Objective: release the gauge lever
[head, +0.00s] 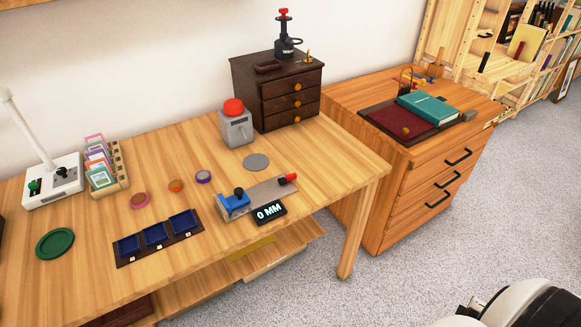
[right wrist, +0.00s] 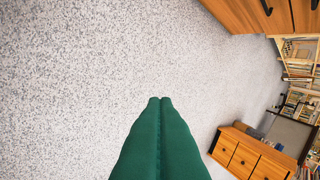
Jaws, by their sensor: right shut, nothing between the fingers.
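The gauge (head: 264,193) lies on the wooden table near its front right edge. It has a grey base, a blue block (head: 233,205) with a dark knob at its left end, and a red-tipped lever (head: 288,179) at its right end. Its black display (head: 269,212) reads 0 MM. Nothing of mine touches the gauge. My right gripper (right wrist: 160,101) shows in the right wrist view with its green fingers together and empty, over the grey carpet. My left gripper is in neither view.
Left of the gauge is a dark tray (head: 118,250) with blue compartments. Small round pieces (head: 176,186) and a grey disc (head: 256,161) lie behind. A grey box with a red button (head: 234,107) and a dark drawer chest (head: 270,65) stand farther back.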

